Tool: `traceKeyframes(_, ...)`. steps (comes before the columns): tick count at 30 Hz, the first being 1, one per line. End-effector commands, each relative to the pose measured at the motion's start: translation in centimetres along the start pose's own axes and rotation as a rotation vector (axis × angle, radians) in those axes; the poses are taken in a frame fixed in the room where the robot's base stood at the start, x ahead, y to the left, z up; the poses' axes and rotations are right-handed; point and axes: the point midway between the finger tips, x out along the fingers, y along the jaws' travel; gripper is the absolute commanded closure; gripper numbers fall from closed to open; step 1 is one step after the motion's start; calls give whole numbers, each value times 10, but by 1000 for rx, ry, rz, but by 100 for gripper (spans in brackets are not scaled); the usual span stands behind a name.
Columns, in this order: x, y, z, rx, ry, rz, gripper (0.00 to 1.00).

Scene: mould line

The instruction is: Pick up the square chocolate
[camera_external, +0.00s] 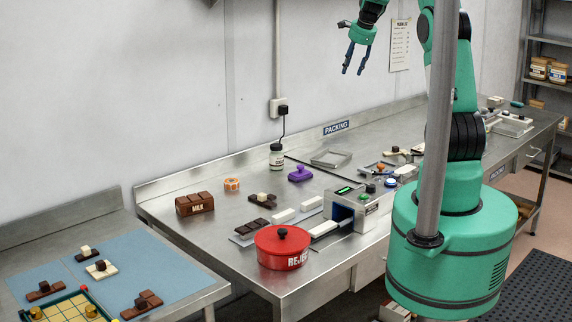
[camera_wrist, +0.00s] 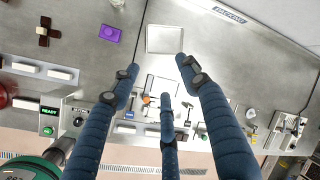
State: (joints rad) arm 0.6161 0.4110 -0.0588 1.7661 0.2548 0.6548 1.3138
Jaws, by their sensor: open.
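Several chocolates with a contrasting cube on top lie about in the external view, and I cannot tell for certain which is the square one. A white, squarish piece with a dark cube (camera_external: 102,270) lies on the blue mat (camera_external: 150,252) at left. A dark, cross-like piece with a pale cube (camera_external: 262,198) lies on the middle bench; it also appears at upper left in the wrist view (camera_wrist: 46,32). My gripper (camera_external: 353,70) hangs open and empty, high above the bench. Its spread blue fingers (camera_wrist: 160,76) show in the wrist view with nothing between them.
A red REJECT pot (camera_external: 283,252) stands at the bench's front left, near a machine with a green display (camera_external: 352,203). A MILK block (camera_external: 195,205), a jar (camera_external: 276,157), a purple item (camera_external: 300,174) and an empty metal tray (camera_external: 331,153) stand behind. A gap separates the two benches.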

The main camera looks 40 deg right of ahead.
Motion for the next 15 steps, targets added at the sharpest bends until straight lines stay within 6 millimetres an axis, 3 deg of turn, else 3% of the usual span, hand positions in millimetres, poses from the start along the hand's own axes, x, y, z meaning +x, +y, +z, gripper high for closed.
traceKeyframes(1, -17, 7, 18, -56, -4, -4, 55)
traceKeyframes(6, -62, 34, 65, -248, -15, -6, 55)
traceKeyframes(15, -135, 96, 133, -583, -32, -17, 55)
